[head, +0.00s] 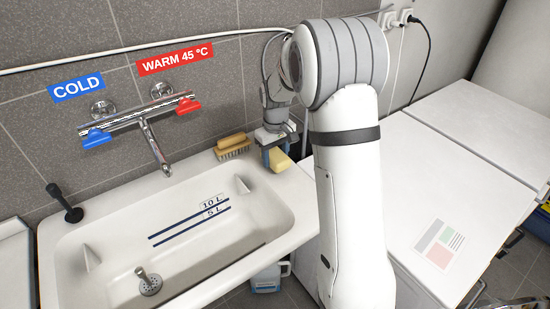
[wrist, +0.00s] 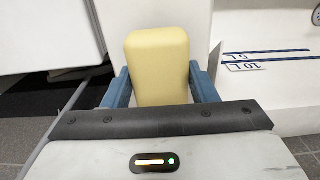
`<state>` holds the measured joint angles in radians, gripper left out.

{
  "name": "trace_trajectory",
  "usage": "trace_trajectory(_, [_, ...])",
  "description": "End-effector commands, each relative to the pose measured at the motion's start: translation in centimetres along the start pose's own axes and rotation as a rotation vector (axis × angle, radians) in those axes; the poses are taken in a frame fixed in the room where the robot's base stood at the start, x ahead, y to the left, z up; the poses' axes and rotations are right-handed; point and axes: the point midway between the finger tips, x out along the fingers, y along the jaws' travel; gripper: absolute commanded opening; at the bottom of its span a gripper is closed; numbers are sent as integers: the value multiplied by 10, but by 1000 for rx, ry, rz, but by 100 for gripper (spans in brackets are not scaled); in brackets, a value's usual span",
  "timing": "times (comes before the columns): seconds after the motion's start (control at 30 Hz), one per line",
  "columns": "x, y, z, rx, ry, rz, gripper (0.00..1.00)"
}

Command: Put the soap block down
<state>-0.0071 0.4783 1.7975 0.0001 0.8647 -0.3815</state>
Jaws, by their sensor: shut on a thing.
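The soap block (wrist: 158,65) is a pale yellow block with rounded edges. In the wrist view it sits between the two blue fingers of my gripper (wrist: 160,88), which is shut on it. In the head view the soap block (head: 279,160) shows below my gripper (head: 272,152), at the back right corner of the sink (head: 192,236). It is close to the white rim there; I cannot tell whether it touches it.
A wooden brush (head: 232,146) lies on the back rim, left of the soap. The tap (head: 150,125) with blue and red handles is on the tiled wall. A black plug or handle (head: 65,203) stands on the left rim. A white cabinet (head: 450,190) is at right. A jug (head: 268,279) stands below the sink.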

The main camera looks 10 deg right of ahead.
Motion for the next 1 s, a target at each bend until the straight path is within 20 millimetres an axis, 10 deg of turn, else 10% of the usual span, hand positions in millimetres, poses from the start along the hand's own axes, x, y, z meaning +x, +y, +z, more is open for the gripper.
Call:
trace_trajectory(0.47, [20, -1, 0, -1, -1, 0, 25])
trace_trajectory(0.5, [19, -1, 0, -1, -1, 0, 56])
trace_trajectory(1.0, [16, -1, 0, -2, -1, 0, 74])
